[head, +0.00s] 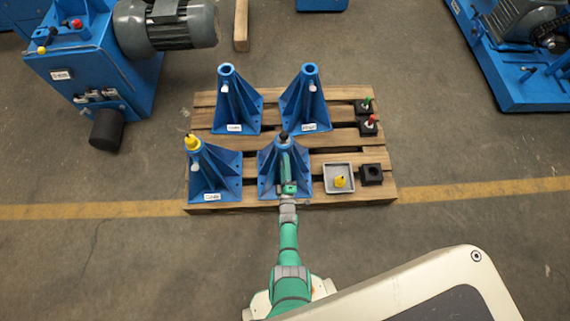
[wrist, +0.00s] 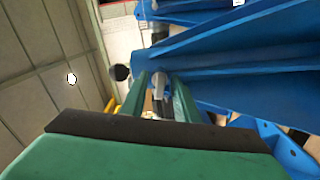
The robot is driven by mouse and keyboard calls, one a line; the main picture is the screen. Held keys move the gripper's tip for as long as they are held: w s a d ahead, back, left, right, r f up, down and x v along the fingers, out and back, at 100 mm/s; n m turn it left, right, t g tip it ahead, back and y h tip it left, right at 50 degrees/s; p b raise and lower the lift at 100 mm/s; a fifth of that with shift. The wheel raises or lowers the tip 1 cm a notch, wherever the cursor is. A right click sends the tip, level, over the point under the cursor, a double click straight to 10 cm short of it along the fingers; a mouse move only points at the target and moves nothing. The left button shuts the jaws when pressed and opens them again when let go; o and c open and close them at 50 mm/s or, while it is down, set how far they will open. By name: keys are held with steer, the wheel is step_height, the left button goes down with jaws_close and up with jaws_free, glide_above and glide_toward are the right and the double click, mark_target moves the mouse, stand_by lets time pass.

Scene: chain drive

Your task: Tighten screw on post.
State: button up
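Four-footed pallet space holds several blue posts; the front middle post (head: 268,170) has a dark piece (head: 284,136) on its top. My gripper (head: 286,163) is in front of this post and hides part of it. In the wrist view, the post's blue ribs (wrist: 240,62) fill the upper right. A small pale screw (wrist: 158,82) shows between my two green fingers (wrist: 160,95). The fingers look apart, with a narrow gap on each side of the screw. Whether either finger touches it is too small to tell.
A front left post (head: 215,175) has a yellow top. Blue machines stand beyond.

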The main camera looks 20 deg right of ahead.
jaws_close()
